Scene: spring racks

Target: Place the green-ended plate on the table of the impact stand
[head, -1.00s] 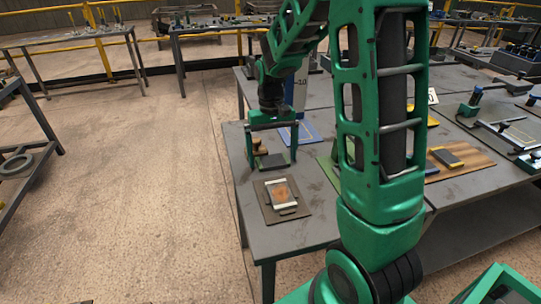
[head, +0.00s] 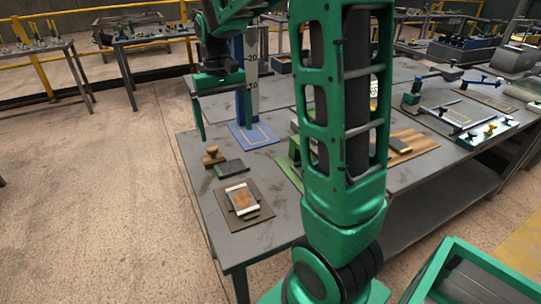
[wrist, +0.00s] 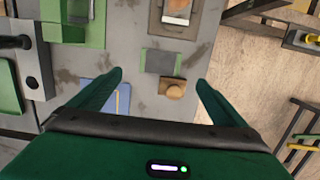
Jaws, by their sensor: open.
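The green-ended plate (head: 231,168) is a dark flat plate with green ends, lying on the near grey table. The wrist view shows it (wrist: 161,61) ahead, between the lines of my fingers. My gripper (head: 220,128) is open and empty, above the table and clear of the plate. Its two fingers show apart in the wrist view (wrist: 160,78). The impact stand (head: 251,70) has a tall scaled column behind my gripper. Its blue table (head: 253,136) with a yellow outline is bare where it shows, and partly shows in the wrist view (wrist: 112,98).
A wooden knob-topped block (head: 212,156) stands close beside the plate. A brown board (head: 243,205) with a framed rusty piece lies nearer the front edge. A green item (head: 288,172) is partly behind my arm. More fixtures (head: 462,110) fill the right side.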

